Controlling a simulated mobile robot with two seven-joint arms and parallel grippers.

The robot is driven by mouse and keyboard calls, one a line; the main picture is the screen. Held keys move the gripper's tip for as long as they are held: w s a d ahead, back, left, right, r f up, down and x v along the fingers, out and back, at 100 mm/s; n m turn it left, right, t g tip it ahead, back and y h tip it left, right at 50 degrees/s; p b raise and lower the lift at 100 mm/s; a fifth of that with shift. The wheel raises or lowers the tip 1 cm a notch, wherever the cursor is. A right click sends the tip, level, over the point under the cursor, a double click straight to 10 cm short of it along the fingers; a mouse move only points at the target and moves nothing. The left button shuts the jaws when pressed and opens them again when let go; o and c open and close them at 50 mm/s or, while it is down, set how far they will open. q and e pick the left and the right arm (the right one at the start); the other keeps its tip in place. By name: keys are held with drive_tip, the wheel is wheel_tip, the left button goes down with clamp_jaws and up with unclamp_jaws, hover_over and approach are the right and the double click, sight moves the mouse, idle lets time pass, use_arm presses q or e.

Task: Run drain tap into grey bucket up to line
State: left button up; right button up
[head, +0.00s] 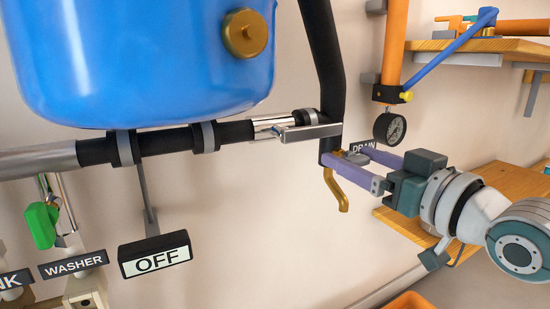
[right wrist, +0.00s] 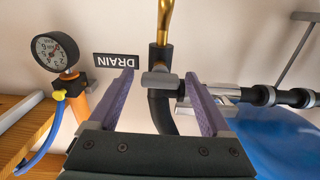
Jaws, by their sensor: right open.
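The drain tap has a brass spout (head: 338,190) that hangs below the dark pipe by the DRAIN label (head: 363,147). The spout also shows at the top of the right wrist view (right wrist: 165,22). My right gripper (head: 349,156) is open at the tap. In the right wrist view its purple fingers (right wrist: 158,78) stand apart, one on each side of the tap's grey handle (right wrist: 162,80). I cannot tell whether either finger touches it. The grey bucket does not show in either view. My left gripper is not in view.
A blue tank (head: 140,60) hangs over a horizontal pipe with a metal lever (head: 308,132). An OFF sign (head: 155,254) and a WASHER label (head: 73,264) are below. A gauge (head: 390,128) and wooden shelves (head: 478,47) are at right. An orange container (head: 410,301) shows at the bottom edge.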

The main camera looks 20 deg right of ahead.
drive_tip(key=shift+s, duration=0.45)
drive_tip(key=s+p, duration=0.3)
drive_tip(key=s, duration=0.5)
drive_tip(key=shift+s+d+p, duration=0.4)
